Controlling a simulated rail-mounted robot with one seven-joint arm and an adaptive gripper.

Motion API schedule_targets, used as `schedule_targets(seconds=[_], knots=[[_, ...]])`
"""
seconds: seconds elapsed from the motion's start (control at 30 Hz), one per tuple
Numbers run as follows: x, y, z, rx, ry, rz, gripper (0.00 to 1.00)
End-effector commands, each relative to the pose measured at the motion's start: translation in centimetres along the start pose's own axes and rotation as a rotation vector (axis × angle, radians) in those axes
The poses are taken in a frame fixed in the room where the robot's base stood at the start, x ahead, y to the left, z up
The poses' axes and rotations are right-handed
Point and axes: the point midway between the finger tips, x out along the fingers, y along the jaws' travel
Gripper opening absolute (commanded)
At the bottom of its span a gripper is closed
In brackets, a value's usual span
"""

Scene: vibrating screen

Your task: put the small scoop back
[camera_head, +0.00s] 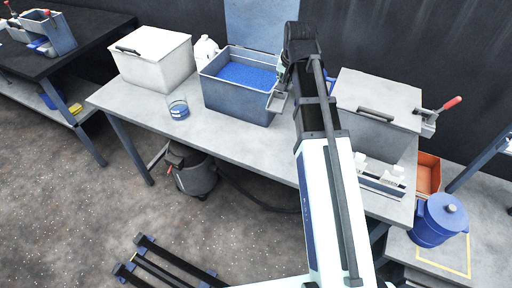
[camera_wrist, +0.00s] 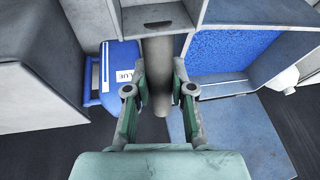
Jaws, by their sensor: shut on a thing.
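The small scoop is in my gripper (camera_wrist: 160,92); its grey round handle (camera_wrist: 158,62) runs between the two fingers, and its metal pan (camera_wrist: 155,20) shows at the top of the wrist view. In the head view the pan (camera_head: 277,102) appears at the right rim of the grey bin (camera_head: 236,105) of blue granules; I cannot tell whether it touches the rim. The bin's granules (camera_wrist: 232,50) also show to the right in the wrist view. My arm hides most of my gripper in the head view.
A white lidded box (camera_head: 150,60) and a glass beaker (camera_head: 178,110) stand left of the bin, with a white bottle (camera_head: 205,48) behind. A grey lidded box (camera_head: 375,112) is at right, with a red-handled tool (camera_head: 450,104) at its side. A blue labelled container (camera_wrist: 120,72) shows in the wrist view.

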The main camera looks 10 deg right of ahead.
Motion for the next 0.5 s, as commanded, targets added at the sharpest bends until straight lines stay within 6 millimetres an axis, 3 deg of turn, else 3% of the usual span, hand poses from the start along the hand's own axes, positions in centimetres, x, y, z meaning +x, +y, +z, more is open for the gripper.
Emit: schedule_targets(seconds=[0.27,0.5], knots=[[1.4,0.6,0.6,0.099,0.016,0.039,0.00],[5.7,1.5,2.4,0.098,0.015,0.039,0.00]])
